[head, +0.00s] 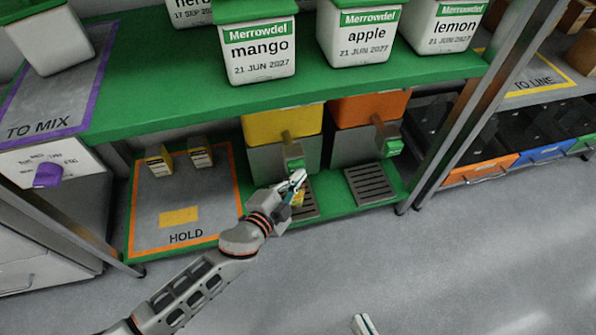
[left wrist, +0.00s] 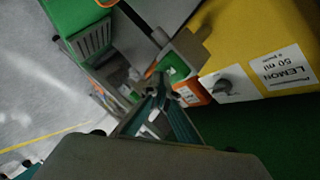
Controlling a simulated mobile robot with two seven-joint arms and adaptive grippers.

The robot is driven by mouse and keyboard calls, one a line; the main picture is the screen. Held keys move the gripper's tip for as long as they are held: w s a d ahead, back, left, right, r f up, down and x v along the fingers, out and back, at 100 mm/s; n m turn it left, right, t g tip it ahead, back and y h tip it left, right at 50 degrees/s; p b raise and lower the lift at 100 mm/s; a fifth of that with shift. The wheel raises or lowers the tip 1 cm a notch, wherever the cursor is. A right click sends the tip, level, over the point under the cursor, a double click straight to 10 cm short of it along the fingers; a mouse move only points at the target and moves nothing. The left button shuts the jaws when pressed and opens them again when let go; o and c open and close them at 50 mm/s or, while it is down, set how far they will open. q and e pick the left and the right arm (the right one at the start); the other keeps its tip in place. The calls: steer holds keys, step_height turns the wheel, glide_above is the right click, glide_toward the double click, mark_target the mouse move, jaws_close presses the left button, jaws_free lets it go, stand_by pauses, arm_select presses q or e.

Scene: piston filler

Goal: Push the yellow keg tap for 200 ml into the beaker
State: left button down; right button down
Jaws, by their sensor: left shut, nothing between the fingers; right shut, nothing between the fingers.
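The yellow keg (head: 283,125) stands on the lower green shelf. Its tap (head: 294,152) has a green end and sticks out at the front. The keg (left wrist: 240,40) fills the right of the left wrist view, with a label reading LEMON 50 ml and the green tap end (left wrist: 174,72). My left gripper (head: 298,178) is shut and empty, just below and in front of the tap; whether it touches is unclear. A small yellow patch under the gripper, over the drip tray (head: 306,207), may be the beaker, mostly hidden. My right gripper (head: 364,325) is shut at the bottom edge.
The orange keg (head: 368,108) with its own tap and drip tray (head: 370,186) stands to the right. The HOLD mat (head: 150,215) with two small yellow-labelled containers lies left. The upper green shelf (head: 200,85) overhangs the kegs. A metal post stands at right. The floor in front is clear.

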arm_select(q)
steer(key=shift+s+d, duration=0.25)
steer(key=shift+s, duration=0.75)
